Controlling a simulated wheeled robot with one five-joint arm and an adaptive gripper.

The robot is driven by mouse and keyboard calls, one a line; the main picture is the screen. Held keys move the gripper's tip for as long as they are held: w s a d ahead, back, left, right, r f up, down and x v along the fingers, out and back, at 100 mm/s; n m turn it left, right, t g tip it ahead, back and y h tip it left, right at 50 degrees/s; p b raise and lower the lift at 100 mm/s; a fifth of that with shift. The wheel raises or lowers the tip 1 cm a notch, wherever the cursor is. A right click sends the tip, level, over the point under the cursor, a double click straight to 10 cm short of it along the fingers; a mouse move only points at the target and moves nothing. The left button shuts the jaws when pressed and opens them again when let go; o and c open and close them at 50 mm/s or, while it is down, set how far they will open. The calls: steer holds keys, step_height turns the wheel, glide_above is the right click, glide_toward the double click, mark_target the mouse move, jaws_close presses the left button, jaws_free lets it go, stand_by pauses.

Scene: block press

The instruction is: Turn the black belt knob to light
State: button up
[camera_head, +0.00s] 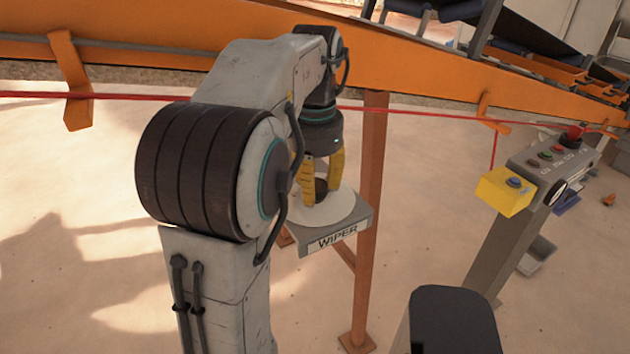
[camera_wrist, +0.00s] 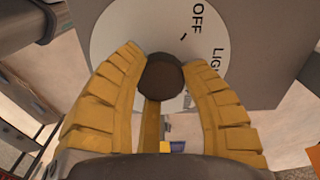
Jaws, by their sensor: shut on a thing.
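The black knob (camera_wrist: 161,78) sits on a round white dial (camera_wrist: 118,28) in the wrist view; it shows dark between my fingers in the head view (camera_head: 320,188). The dial reads "OFF" and a partly covered word starting "LIGH"; more lettering is hidden by my right finger. A small dark mark lies on the dial near "OFF". The dial is on a grey box (camera_head: 361,221) labelled "WIPER" on its front. The knob's own pointer cannot be made out.
An orange conveyor beam (camera_head: 430,77) runs behind, with a red cord (camera_head: 420,111) along it. An orange post (camera_head: 372,190) stands beside the grey box. At right is a grey console (camera_head: 548,160) with buttons and a yellow box (camera_head: 505,192) with a blue button.

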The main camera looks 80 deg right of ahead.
steer(key=shift+a+f+m, duration=0.1)
steer(key=shift+f+m, duration=0.1)
steer(key=shift+m, duration=0.3)
steer(key=o, duration=1.2)
steer(key=shift+r, duration=0.1)
steer(key=shift+r, duration=0.2)
step_height(320, 180, up, 12)
steer(key=shift+f, duration=0.25)
steer(key=shift+w, duration=0.1)
stand_by(0.7)
